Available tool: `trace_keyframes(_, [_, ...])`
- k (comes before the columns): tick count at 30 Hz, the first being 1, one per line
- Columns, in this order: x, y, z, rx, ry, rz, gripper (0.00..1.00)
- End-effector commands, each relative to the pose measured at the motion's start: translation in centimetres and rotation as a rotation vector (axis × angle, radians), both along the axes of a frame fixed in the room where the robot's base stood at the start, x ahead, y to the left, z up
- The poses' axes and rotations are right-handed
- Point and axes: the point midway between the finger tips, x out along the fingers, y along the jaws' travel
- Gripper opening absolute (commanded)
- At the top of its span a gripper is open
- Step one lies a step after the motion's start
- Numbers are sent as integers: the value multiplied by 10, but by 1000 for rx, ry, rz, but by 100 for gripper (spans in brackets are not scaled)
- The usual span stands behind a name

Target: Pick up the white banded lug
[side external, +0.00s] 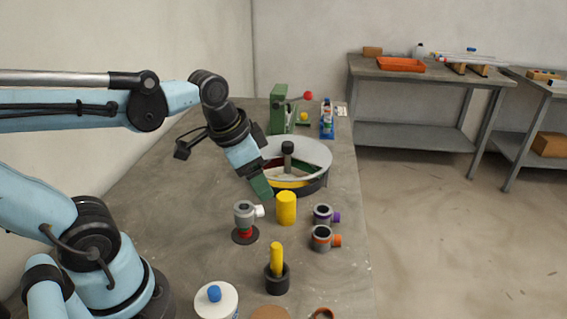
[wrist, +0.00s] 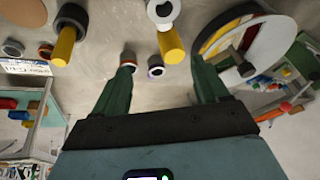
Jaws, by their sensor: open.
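The white banded lug (side external: 244,212) is a grey ring-shaped fitting with a white stub on its right side. It sits raised on a red and black stand (side external: 245,234) on the grey table. In the wrist view the lug (wrist: 163,9) is at the top edge, partly cut off. My gripper (side external: 262,188) has green fingers and hangs above and behind the lug, apart from it. In the wrist view my gripper (wrist: 162,62) is open, with nothing held between its fingers.
A yellow cylinder (side external: 286,208) stands close to the lug's right. Purple (side external: 323,214) and orange (side external: 321,238) banded lugs lie further right. A yellow peg in a black base (side external: 276,268) stands in front. A round divided tray (side external: 318,151) is behind. The table's left side is clear.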

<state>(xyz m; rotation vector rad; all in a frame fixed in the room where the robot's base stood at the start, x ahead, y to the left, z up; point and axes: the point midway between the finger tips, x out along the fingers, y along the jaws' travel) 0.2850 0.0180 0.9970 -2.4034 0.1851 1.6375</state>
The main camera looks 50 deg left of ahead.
Motion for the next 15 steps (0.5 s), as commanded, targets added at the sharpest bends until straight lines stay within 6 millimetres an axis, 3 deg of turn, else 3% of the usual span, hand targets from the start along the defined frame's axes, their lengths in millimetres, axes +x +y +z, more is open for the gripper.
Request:
trace_keyframes(6, [-4, 21, 13, 58, 274, -270, 74])
trace_keyframes(11, [-8, 27, 17, 53, 367, -382, 74])
trace_keyframes(15, [-9, 27, 8, 51, 381, -400, 74])
